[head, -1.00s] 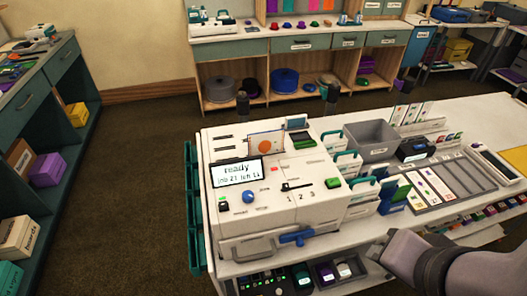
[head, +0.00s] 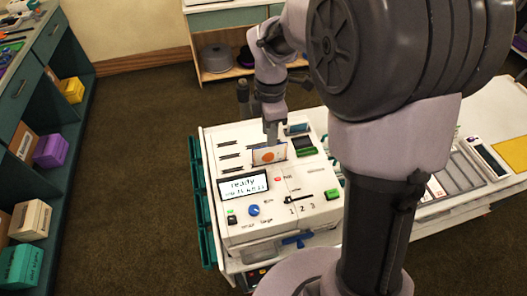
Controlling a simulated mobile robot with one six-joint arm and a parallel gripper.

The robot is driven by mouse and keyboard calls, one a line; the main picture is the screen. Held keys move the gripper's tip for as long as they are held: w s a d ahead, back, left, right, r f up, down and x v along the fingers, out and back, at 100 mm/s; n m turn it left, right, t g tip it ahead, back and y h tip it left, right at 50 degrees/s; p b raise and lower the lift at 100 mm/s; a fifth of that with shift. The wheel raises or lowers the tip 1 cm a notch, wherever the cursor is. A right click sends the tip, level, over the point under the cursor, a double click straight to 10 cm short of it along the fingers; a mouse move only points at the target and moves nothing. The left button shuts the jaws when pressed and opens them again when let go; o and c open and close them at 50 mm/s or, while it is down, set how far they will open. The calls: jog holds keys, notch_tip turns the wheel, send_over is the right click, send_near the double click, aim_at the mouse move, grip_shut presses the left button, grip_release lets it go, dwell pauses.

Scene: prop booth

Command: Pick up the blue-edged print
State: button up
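A white print with an orange round spot (head: 265,157) stands upright in a slot on top of the white machine (head: 240,217). Its edge colour is hard to make out at this size; a little blue seems to show at its border. My gripper (head: 271,141) points down at the print's top edge, its fingertips overlapping it in the picture. I cannot tell whether the fingers touch the print or are closed on it.
The machine's front has a display reading "ready" (head: 243,185), a blue knob (head: 253,210) and a slider (head: 298,197). My arm hides much of the table on the right. Shelves stand left.

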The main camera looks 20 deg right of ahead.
aim_at(270, 154)
notch_tip(270, 154, down, 10)
jog(key=b, duration=0.2)
jog(key=shift+s+d+r+b, duration=0.1)
jog(key=shift+r+b, duration=0.15)
jog(key=shift+b, duration=0.05)
jog(key=shift+r, duration=0.1)
grip_shut()
